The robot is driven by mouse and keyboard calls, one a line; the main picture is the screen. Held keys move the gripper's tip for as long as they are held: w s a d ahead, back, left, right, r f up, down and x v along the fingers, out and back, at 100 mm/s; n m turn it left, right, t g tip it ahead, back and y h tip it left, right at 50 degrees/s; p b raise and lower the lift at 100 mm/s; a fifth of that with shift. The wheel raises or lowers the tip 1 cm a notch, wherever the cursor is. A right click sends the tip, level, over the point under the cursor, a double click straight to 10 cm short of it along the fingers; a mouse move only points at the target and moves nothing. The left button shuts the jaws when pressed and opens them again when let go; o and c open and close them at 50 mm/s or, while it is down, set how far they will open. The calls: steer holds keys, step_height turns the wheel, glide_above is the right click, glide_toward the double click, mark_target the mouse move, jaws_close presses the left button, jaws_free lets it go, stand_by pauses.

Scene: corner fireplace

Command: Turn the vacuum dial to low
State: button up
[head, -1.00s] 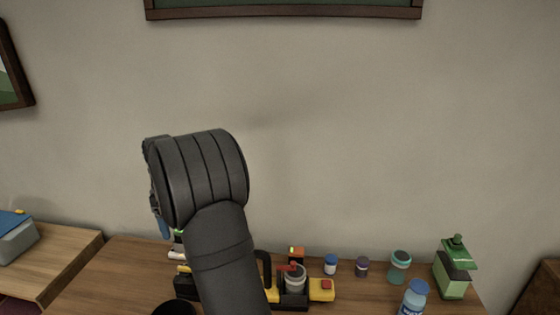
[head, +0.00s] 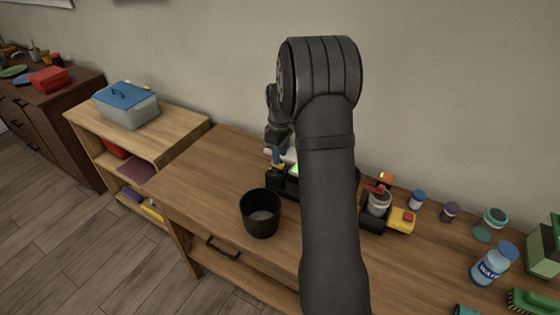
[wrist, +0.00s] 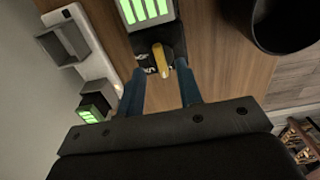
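In the wrist view, a yellow pointer knob (wrist: 162,60), which looks like the dial, sits on a dark panel with small white marks that I cannot read. A screen with bright green bars (wrist: 147,10) is beside it on the same dark unit. My gripper (wrist: 160,76) is open, with its blue fingers on either side of the knob; I cannot tell whether they touch it. In the head view my gripper (head: 278,158) points down at the unit, whose green screen (head: 295,169) just shows; my arm hides much of the unit.
A black bin (head: 260,214) stands on the wooden desk (head: 205,185) close by, and shows in the wrist view (wrist: 285,25). A white device (wrist: 85,45) lies left of the unit. A pump-like device (head: 379,203) and several jars stand right of my arm.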

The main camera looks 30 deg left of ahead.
steer(key=shift+f, duration=1.8)
jaws_close()
